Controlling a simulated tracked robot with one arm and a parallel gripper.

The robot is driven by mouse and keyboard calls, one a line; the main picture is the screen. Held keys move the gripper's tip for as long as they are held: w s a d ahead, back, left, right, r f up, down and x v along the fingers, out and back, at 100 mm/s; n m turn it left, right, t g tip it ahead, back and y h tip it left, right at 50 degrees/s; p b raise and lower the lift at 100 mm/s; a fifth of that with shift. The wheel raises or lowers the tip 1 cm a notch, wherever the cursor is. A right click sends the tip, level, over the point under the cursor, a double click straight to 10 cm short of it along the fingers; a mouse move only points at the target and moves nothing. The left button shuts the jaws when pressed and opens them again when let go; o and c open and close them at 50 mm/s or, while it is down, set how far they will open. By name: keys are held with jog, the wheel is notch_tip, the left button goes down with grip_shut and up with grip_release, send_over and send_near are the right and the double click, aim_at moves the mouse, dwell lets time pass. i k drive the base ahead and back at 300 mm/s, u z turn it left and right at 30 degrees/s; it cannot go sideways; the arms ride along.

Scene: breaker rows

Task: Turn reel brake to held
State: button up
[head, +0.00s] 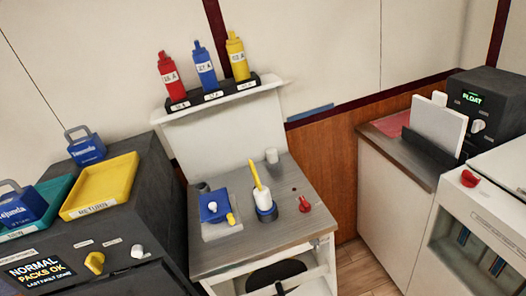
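No label I can read names a reel brake, so I cannot tell for sure which part it is. On the grey-topped middle bench (215,262) is a blue block (213,206) with a pale round knob on top and a yellow lever (231,219) at its lower right. Beside it, a white cylinder (262,199) stands in a dark blue base, with a yellow stick rising from it. A small red knob or handle (304,205) is to the right of that. Which settings these parts stand at cannot be read. My gripper is not visible.
Red (169,77), blue (205,69) and yellow (237,60) bottles stand in a rack behind the bench. A yellow tray (101,186) and blue padlock-like packs (86,148) are on the left cabinet. A black unit (486,108) showing FLOAT is at right. Floor shows between the cabinets.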

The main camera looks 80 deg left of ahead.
aim_at(315, 242)
jog(key=u, duration=3.05)
jog(key=k, duration=1.35)
jog(key=z, duration=0.75)
jog(key=i, duration=1.05)
jog(key=z, duration=0.05)
